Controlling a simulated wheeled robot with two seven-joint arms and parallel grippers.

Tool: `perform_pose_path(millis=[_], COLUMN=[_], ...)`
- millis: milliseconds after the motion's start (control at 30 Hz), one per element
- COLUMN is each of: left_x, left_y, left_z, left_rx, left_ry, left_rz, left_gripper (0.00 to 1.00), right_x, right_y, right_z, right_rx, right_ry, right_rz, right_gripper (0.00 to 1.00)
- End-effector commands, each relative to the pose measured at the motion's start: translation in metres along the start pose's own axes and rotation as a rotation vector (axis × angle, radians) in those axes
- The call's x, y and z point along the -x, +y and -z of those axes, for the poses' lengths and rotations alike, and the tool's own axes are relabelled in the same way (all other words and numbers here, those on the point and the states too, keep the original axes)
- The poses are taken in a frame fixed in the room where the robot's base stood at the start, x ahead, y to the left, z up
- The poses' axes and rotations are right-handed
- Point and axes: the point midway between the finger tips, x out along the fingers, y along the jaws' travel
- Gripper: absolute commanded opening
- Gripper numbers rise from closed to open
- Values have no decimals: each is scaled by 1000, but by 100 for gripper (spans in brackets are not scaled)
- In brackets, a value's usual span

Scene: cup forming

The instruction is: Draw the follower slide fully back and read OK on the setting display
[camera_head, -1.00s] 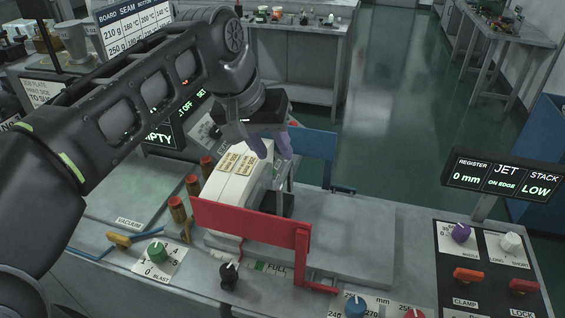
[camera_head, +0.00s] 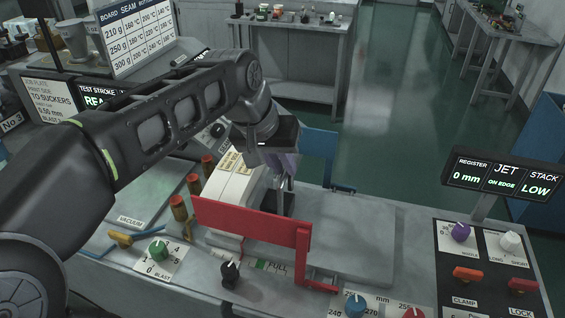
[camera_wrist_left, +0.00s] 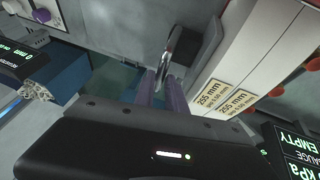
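The follower slide shows as a dark block with a pale metal handle (camera_head: 289,202) beside the white stack of blanks (camera_head: 234,188), partly behind a red bar. In the left wrist view the handle is a metal loop (camera_wrist_left: 167,62) on a grey block. My left gripper (camera_head: 284,172) points down at it from above. Its purple fingers (camera_wrist_left: 161,92) are close together with the handle's near end between them; they look shut on it. My arm hides most of the rear displays, and no setting display reading OK is visible. My right gripper is out of view.
The red bar (camera_head: 252,227) crosses in front of the stack. The right display (camera_head: 503,178) reads 0 mm, ON EDGE and LOW. The grey plate (camera_head: 365,235) right of the slide is clear. A blue panel (camera_head: 318,150) stands behind.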

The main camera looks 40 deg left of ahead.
Motion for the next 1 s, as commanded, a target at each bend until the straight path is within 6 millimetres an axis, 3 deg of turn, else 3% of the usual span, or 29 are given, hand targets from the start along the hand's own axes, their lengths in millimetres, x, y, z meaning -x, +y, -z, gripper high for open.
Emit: perform_pose_path(millis=[167, 1000], left_x=[0, 0], left_y=[0, 0], left_z=[0, 0], left_rx=[0, 0], left_ry=[0, 0], left_rz=[0, 0], left_gripper=[0, 0], right_x=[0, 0], right_y=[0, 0], right_z=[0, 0], right_rx=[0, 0], right_ry=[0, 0], right_rz=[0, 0], right_gripper=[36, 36])
